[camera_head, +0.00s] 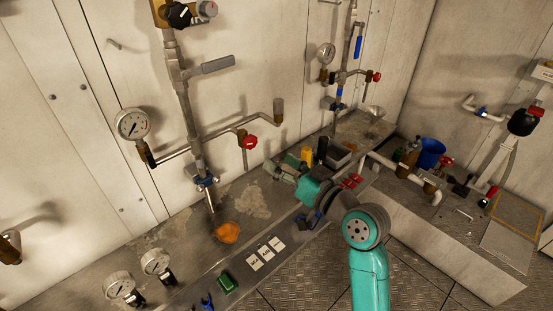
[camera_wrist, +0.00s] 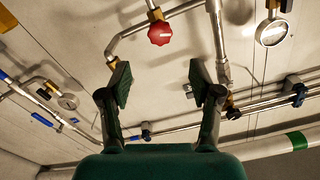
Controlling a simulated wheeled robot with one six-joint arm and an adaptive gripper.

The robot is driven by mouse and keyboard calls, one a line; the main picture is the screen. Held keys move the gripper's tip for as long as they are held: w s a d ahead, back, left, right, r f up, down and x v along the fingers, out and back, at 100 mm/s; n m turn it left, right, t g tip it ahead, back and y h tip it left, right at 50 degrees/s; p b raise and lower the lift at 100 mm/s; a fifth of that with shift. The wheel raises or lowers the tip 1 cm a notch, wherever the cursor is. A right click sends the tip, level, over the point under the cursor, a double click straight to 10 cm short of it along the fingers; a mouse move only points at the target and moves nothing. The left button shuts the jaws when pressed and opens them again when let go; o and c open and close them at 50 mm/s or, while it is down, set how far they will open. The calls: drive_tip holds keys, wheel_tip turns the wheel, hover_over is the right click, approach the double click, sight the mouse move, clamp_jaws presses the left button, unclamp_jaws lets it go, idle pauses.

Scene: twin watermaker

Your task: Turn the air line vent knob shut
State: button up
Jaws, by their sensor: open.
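A red lobed knob (camera_head: 250,142) sits on a short brass-ended fitting on the left wall piping, right of a round gauge. It also shows in the wrist view as a red knob (camera_wrist: 161,34), above the gap between the fingers. I take it for the air line vent knob; no label on it is legible. My gripper (camera_head: 281,168) is below and right of the knob, pointing toward the wall. In the wrist view my gripper (camera_wrist: 160,82) has its two green-padded fingers wide apart with nothing between them. The knob is apart from both fingers.
A second red knob (camera_head: 376,77) sits on the right piping. A gauge (camera_head: 132,124) and a grey-handled valve (camera_head: 208,67) are on the left piping. Bottles and small items, including a yellow one (camera_head: 307,155), crowd the ledge near my gripper.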

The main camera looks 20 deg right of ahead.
sight(252, 142)
drive_tip(key=w+a+n, duration=0.1)
drive_tip(key=w, duration=0.2)
drive_tip(key=w+a+n, duration=0.1)
drive_tip(key=w, duration=0.3)
drive_tip(key=w+a+n, duration=0.1)
drive_tip(key=w+n, duration=0.1)
drive_tip(key=w, duration=0.2)
drive_tip(key=shift+w+a, duration=0.2)
drive_tip(key=shift+a, duration=0.2)
